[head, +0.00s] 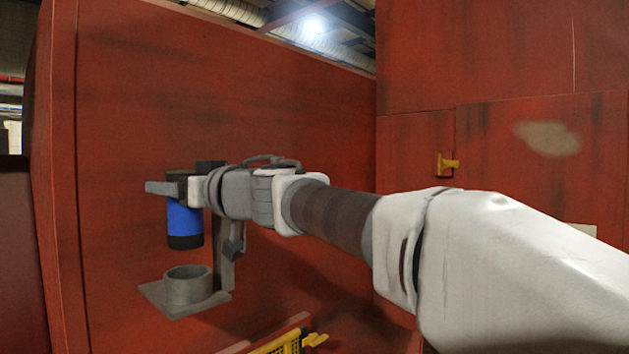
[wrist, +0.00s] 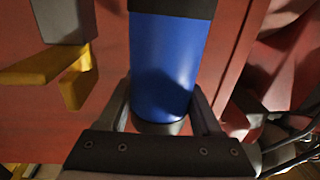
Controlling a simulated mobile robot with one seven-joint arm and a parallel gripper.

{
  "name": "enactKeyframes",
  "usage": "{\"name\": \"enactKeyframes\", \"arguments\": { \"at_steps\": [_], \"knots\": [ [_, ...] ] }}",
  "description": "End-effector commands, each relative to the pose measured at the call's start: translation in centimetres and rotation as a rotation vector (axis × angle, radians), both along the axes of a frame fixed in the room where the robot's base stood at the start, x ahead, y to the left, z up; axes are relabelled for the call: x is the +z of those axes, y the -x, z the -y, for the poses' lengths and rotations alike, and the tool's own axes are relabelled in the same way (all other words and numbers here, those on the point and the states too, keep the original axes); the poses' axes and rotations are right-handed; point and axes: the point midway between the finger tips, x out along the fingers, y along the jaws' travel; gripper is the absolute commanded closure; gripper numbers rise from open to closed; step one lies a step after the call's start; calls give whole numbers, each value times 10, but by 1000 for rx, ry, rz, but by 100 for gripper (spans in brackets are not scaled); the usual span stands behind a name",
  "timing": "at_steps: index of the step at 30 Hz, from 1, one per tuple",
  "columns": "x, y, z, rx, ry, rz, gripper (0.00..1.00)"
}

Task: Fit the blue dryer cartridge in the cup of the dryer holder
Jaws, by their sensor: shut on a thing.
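The blue dryer cartridge (head: 184,224) has black ends and hangs upright from my gripper (head: 172,188) in the head view. My gripper is shut on its upper end. In the wrist view the blue cartridge (wrist: 168,65) stands between the two fingers of my gripper (wrist: 163,95). The dryer holder (head: 225,262) is a grey bracket on the red wall, with a flat base plate and a round open cup (head: 187,286). The cartridge is above the cup with a clear gap. Whether the two line up in depth I cannot tell. The cup is not identifiable in the wrist view.
The red wall (head: 300,130) stands close behind the holder. A yellow latch (head: 447,165) is on the right-hand red panel. A yellow guard (head: 280,344) is at the bottom. A yellow part (wrist: 62,72) beside a grey block shows in the wrist view.

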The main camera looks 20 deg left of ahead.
Motion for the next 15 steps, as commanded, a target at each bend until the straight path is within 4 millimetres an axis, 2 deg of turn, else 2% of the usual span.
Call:
{"name": "enactKeyframes", "arguments": {
  "at_steps": [1,6,15],
  "knots": [
    [-8,0,0,0,-1,-1,100],
    [-21,0,0,0,-2,1,100],
    [-30,0,0,0,-2,2,100]
  ]
}}
